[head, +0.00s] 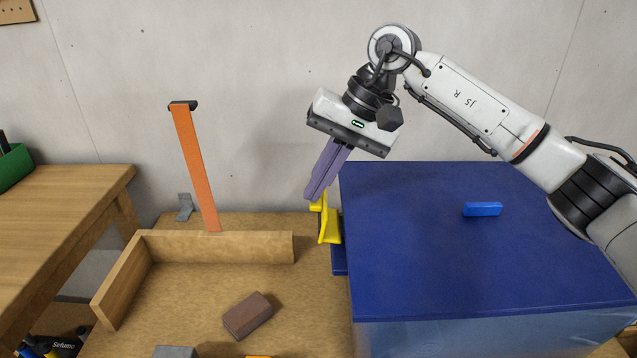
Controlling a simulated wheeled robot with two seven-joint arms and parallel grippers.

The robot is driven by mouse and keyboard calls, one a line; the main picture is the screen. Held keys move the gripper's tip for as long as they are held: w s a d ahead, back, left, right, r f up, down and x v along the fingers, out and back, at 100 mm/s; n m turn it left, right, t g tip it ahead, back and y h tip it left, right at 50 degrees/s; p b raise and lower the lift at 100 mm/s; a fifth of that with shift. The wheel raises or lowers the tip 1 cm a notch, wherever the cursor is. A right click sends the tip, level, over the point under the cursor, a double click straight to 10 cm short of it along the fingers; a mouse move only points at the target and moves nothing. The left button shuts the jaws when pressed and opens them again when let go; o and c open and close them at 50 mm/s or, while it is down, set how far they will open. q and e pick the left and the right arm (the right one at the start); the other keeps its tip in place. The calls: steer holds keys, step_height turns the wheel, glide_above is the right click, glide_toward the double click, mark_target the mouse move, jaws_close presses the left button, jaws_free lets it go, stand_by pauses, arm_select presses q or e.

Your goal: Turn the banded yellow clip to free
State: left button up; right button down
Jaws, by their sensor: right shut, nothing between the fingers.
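The yellow clip (330,228) sits at the left side of a large blue chest (470,250), near its back left edge. I cannot make out a band on it. My right gripper (314,194) comes down from above with its purple fingers shut and nothing between them. The fingertips are right at the top of the clip and hide part of it. I cannot tell whether they touch it. My left gripper is not in view.
A blue block (482,209) lies on the chest's flat top. Left of the chest is a wooden surface with low wooden walls (220,246), a brown block (247,316) and an upright orange bar (195,165). A wooden table (60,205) stands at the far left.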

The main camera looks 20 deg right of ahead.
steer(key=shift+s+d, duration=0.15)
steer(key=shift+d, duration=0.55)
step_height(320, 180, up, 14)
steer(key=d+p, duration=0.2)
steer(key=shift+s+f, duration=0.15)
steer(key=shift+s, duration=0.25)
